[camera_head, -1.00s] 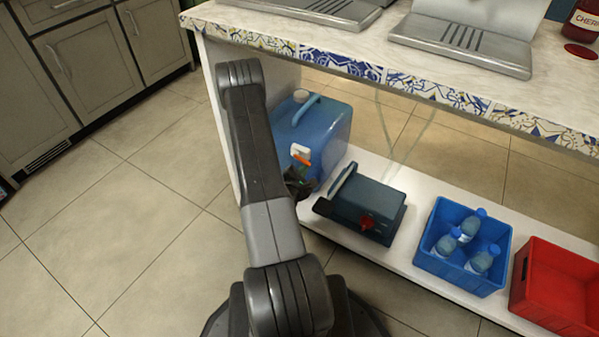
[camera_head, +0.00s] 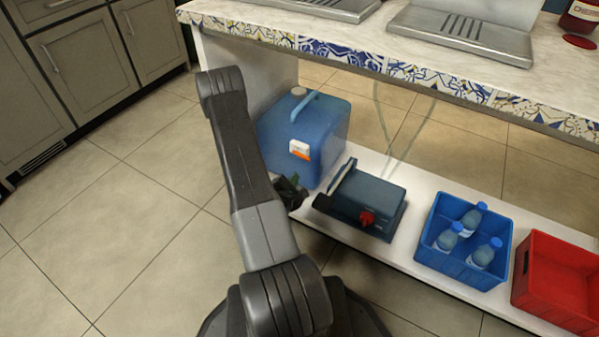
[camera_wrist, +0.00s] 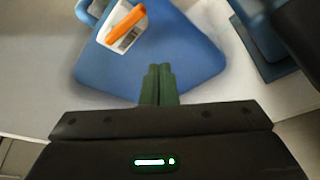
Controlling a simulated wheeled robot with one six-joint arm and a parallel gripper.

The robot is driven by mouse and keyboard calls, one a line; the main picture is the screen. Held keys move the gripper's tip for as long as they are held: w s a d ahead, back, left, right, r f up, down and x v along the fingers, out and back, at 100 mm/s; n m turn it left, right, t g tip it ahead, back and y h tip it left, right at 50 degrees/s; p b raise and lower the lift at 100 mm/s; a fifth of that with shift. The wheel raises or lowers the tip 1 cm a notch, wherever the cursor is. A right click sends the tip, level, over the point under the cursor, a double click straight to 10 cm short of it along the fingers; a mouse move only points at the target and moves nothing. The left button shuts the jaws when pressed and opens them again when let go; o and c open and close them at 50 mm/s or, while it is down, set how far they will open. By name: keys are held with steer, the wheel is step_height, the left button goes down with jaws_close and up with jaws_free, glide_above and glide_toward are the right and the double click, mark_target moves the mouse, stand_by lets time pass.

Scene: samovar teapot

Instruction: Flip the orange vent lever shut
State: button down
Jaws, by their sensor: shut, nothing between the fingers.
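The orange vent lever (camera_head: 301,154) is on a white plate (camera_head: 294,145) on the front of a blue water container (camera_head: 325,125). In the wrist view the lever (camera_wrist: 126,24) lies slantwise across its white plate (camera_wrist: 122,40), close against it. My gripper (camera_head: 294,180) is low in front of the container, below the lever and apart from it. In the wrist view its green fingers (camera_wrist: 158,70) are together and empty, with the lever up and to the left of them.
The container stands on a low white shelf (camera_head: 395,252) under a tiled-edge counter (camera_head: 420,80). To its right are a dark blue device with a red knob (camera_head: 375,195), a blue crate (camera_head: 455,265) with bottles and a red crate (camera_head: 555,310). Open floor lies left.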

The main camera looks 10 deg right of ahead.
steer(key=v, duration=0.2)
steer(key=p+v, duration=0.1)
steer(key=v, duration=0.1)
steer(key=shift+s+a+r, duration=0.15)
steer(key=shift+a+r, duration=0.15)
steer(key=shift+a, duration=0.25)
